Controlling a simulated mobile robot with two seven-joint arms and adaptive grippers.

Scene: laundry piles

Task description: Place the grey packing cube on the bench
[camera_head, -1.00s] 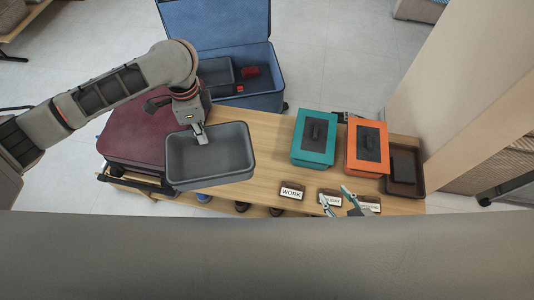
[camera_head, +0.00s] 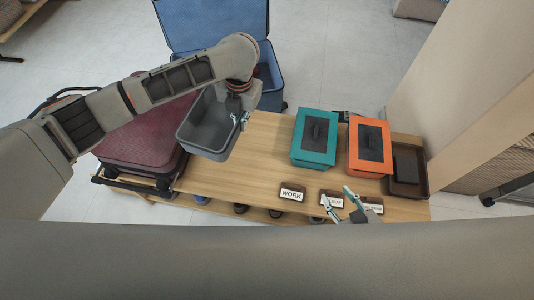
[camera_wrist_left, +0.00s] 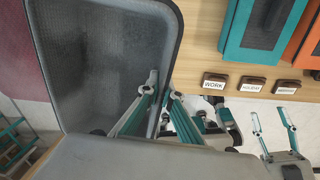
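The grey packing cube (camera_head: 207,122) is an open, empty-looking tub. It hangs tilted above the left part of the wooden bench (camera_head: 255,165), partly in front of the maroon suitcase. My left gripper (camera_head: 241,121) is shut on its right wall. In the left wrist view the cube (camera_wrist_left: 85,60) fills the upper left, and the fingers of my left gripper (camera_wrist_left: 158,112) straddle its rim. My right gripper (camera_head: 337,204) is open and empty at the bench's front edge, by the labels. It also shows in the left wrist view (camera_wrist_left: 272,125).
A teal packing cube (camera_head: 299,145), an orange one (camera_head: 357,157) and a brown tray (camera_head: 421,180) stand on the bench's right. Label blocks, including WORK (camera_head: 292,192), line the front. The maroon suitcase (camera_head: 140,145) is at left, the open blue suitcase (camera_head: 200,25) behind. The bench's middle is clear.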

